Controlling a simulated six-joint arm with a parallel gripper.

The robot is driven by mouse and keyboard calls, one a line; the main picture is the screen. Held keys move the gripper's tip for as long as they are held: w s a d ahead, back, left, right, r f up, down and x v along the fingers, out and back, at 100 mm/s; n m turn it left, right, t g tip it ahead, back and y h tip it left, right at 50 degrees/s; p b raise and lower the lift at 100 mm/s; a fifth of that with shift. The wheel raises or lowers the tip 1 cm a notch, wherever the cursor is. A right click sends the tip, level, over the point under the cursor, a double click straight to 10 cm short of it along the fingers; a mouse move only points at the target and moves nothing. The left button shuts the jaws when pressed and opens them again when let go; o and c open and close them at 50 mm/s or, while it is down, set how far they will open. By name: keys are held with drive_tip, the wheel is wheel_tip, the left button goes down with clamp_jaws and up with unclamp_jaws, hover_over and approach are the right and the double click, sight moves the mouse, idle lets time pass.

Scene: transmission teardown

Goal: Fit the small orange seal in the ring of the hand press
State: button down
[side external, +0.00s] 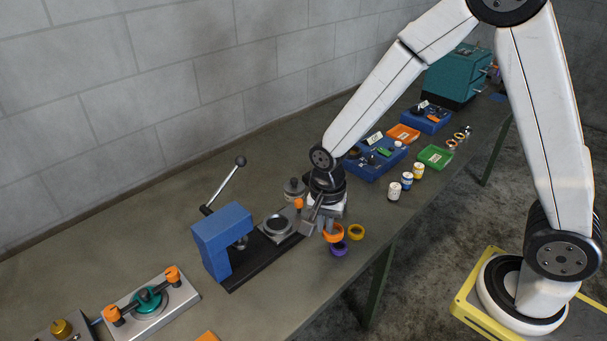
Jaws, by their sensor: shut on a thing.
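The hand press (224,238) is a blue frame on a dark base with a raised lever at its left. Its round ring (278,225) sits on the base to the right of the blue frame, with a dark centre. My gripper (329,226) is to the right of the ring, pointing down, and is shut on the small orange seal (333,234). The seal appears just above the bench, apart from the ring; its exact height is hard to tell. The fingers partly hide the seal.
A yellow ring (356,232) and a purple ring (338,249) lie close to the seal near the bench's front edge. A grey fixture (294,188) stands behind the press. White-capped bottles (394,191) and blue trays (372,163) are farther right.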

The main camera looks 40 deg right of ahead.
sight(271, 224)
drive_tip(key=w+n, duration=0.1)
drive_tip(key=w, duration=0.4)
drive_tip(key=w+a+f+n, duration=0.1)
drive_tip(key=w, duration=0.5)
drive_tip(key=w+f+n, duration=0.1)
drive_tip(key=w, duration=0.4)
drive_tip(key=shift+w+a+n, duration=0.2)
drive_tip(key=shift+a+n, duration=0.05)
drive_tip(key=shift+n, duration=0.15)
drive_tip(key=shift+f, duration=0.15)
drive_tip(key=shift+f, duration=2.3)
drive_tip(key=shift+f, duration=0.4)
drive_tip(key=shift+c, duration=1.4)
unclamp_jaws()
drive_tip(key=shift+r, duration=0.1)
